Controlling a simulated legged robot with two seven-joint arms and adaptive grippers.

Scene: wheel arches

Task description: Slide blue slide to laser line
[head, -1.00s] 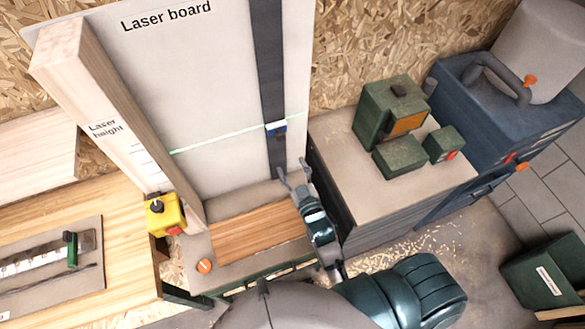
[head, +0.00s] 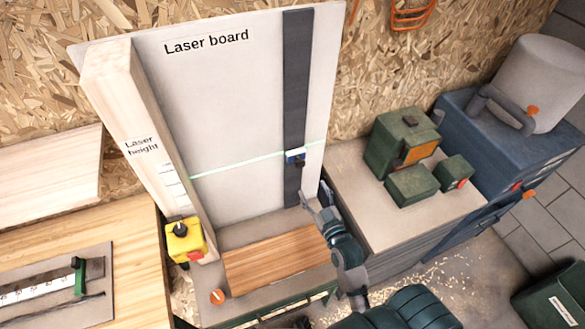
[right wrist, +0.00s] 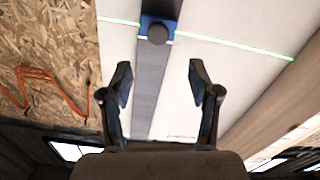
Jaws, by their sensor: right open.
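The blue slide (head: 295,157) sits on the dark vertical rail (head: 296,80) of the white laser board (head: 225,110). It has a dark round knob. The green laser line (head: 240,166) crosses the board and meets the slide at its height. In the right wrist view the blue slide (right wrist: 157,29) is at the top, with the laser line (right wrist: 235,45) running to both sides of it. My right gripper (head: 313,197) is below the slide, near the foot of the rail, apart from it. In the right wrist view its fingers (right wrist: 158,80) are spread and empty. My left gripper is out of view.
A wooden post (head: 135,130) marked "Laser height" and a yellow box (head: 185,240) stand left of the board. A wooden plank (head: 275,258) lies at its foot. Green boxes (head: 405,150) stand on a cabinet at right. An orange wire item (right wrist: 45,85) hangs on the chipboard.

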